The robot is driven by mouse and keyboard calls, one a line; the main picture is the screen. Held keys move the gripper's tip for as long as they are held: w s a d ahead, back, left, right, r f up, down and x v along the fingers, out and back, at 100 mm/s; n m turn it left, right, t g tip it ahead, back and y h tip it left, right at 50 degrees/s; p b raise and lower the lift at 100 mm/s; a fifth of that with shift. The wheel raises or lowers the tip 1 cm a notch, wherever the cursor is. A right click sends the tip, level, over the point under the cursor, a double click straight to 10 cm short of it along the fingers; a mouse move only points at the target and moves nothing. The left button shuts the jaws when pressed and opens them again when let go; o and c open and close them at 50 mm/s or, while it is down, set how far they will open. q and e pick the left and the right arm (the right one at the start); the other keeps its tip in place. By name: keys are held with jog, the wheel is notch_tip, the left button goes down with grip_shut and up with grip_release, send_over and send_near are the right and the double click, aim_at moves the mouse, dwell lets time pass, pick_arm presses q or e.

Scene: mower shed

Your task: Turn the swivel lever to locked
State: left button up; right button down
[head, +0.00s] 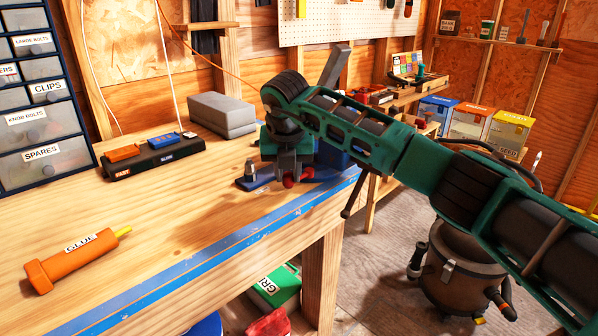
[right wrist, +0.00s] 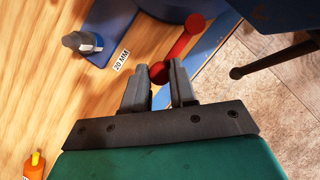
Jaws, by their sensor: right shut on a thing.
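The red swivel lever (right wrist: 183,42) shows in the right wrist view as a short bar on the blue vise (right wrist: 212,11), with a ball at its near end. My right gripper (right wrist: 161,74) is shut on that ball, one finger on each side. In the head view my right gripper (head: 290,168) points down at the vise, and red ends (head: 288,182) show just below it. The arm and gripper hide much of the vise there. I cannot read any locked mark. My left gripper is not in view.
A blue plate (right wrist: 100,28) labelled 20 MM holds a grey bolt beside the vise. An orange glue tube (head: 75,259), a grey block (head: 222,114) and a black tray (head: 155,157) lie on the bench. The front middle is clear.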

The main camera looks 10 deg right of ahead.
jog(key=shift+w+m, duration=0.15)
jog(key=shift+m, duration=0.15)
jog(key=c, duration=0.9)
grip_release()
jog(key=shift+a, duration=0.1)
jog(key=shift+r, duration=0.1)
jog(key=shift+r, duration=0.35)
jog(key=v, duration=1.2)
jog(key=shift+s+a, duration=0.15)
jog(key=shift+s, duration=0.1)
jog(key=shift+f, duration=0.15)
